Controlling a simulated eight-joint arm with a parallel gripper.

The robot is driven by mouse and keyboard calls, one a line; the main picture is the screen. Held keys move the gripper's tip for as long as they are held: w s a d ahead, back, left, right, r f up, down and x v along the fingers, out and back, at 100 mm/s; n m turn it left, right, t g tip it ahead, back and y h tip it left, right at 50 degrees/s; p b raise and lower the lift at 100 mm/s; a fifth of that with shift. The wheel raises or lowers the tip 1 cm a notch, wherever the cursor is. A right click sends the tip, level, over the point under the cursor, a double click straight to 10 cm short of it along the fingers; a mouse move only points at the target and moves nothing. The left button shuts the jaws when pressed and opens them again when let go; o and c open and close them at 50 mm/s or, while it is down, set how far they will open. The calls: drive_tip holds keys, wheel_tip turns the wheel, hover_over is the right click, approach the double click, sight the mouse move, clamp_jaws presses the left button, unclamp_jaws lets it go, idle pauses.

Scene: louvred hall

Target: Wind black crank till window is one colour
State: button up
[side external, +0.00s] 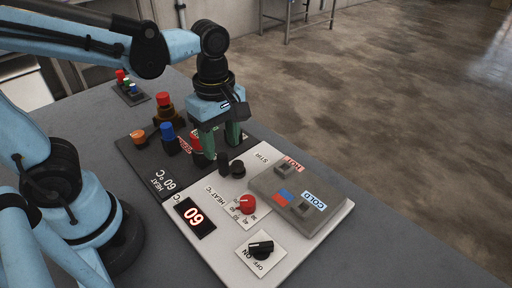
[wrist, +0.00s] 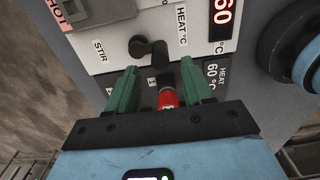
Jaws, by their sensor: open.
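The black crank (side external: 232,167) stands on the white panel beside the STIR label, with a round hub and an upright knob. In the wrist view the crank (wrist: 148,50) lies just beyond my fingertips. The small window (side external: 284,197) on the raised grey block shows both blue and red; it is not visible in the wrist view. My gripper (side external: 221,143) is open, pointing down with green fingers, behind the crank and apart from it. In the wrist view, my gripper (wrist: 160,76) has a red-topped item (wrist: 168,98) showing between its fingers; I cannot tell how far below it is.
The white panel (side external: 180,223) also carries a red dial (side external: 247,204), a lit "60" display (side external: 194,216) and a black OFF/ON knob (side external: 261,248). Coloured-topped items, including a blue one (side external: 168,133) and an orange one (side external: 138,137), stand on the dark plate (side external: 148,166).

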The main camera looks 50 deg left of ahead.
sight(222, 156)
drive_tip(key=shift+f, duration=3.1)
clamp_jaws()
